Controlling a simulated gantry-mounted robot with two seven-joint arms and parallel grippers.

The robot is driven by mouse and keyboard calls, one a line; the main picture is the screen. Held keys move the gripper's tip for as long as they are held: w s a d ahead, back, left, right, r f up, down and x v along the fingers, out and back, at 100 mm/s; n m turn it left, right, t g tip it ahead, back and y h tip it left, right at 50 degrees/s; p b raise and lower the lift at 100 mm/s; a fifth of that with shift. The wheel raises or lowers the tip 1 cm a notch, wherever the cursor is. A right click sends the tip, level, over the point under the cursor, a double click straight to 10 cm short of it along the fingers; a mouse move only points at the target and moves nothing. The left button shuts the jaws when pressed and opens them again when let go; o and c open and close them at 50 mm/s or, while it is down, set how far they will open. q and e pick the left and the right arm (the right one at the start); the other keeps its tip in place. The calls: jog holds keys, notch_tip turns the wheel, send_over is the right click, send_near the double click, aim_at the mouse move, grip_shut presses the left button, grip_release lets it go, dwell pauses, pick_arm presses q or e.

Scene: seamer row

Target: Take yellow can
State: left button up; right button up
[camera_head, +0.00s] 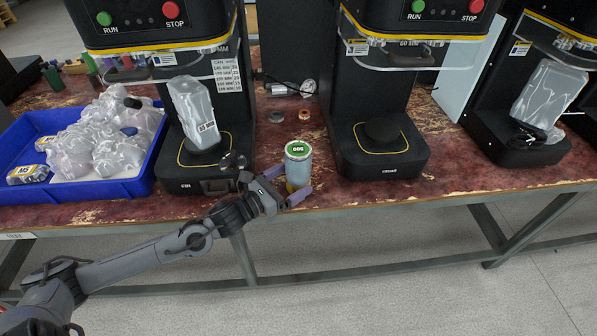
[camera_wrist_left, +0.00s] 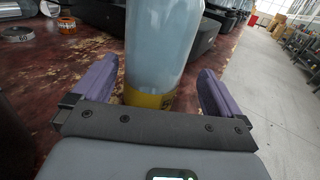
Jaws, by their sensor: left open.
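A can (camera_head: 299,170) stands upright near the table's front edge, between two black machines. It has a green label on top, a pale blue-grey body and a yellow band at its base; the band shows best in the left wrist view (camera_wrist_left: 150,98). My left gripper (camera_head: 286,184) is open, low at the can, with one purple finger on each side of it. In the left wrist view a gap shows between the can and each finger. The can's far side is hidden. My right gripper is not in view.
Black machines (camera_head: 385,150) stand in a row along the worn red table. A blue tray (camera_head: 130,188) with plastic-wrapped items is at left. A wrapped block (camera_head: 190,105) sits on the machine left of the can. Small rings (camera_head: 304,115) lie behind the can.

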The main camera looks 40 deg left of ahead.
pick_arm(q)
jog(key=shift+w+f+b, duration=0.1)
jog(key=shift+w+b, duration=0.2)
jog(key=shift+w, duration=0.05)
jog(key=w+b, duration=0.1)
jog(key=w, duration=0.2)
jog(key=shift+w+b, duration=0.35)
jog(key=shift+b, duration=0.05)
jog(key=shift+w+d, duration=0.1)
jog(key=shift+w, duration=0.35)
jog(key=c, duration=1.4)
jog(key=shift+c, duration=0.2)
jog(key=shift+r, duration=0.2)
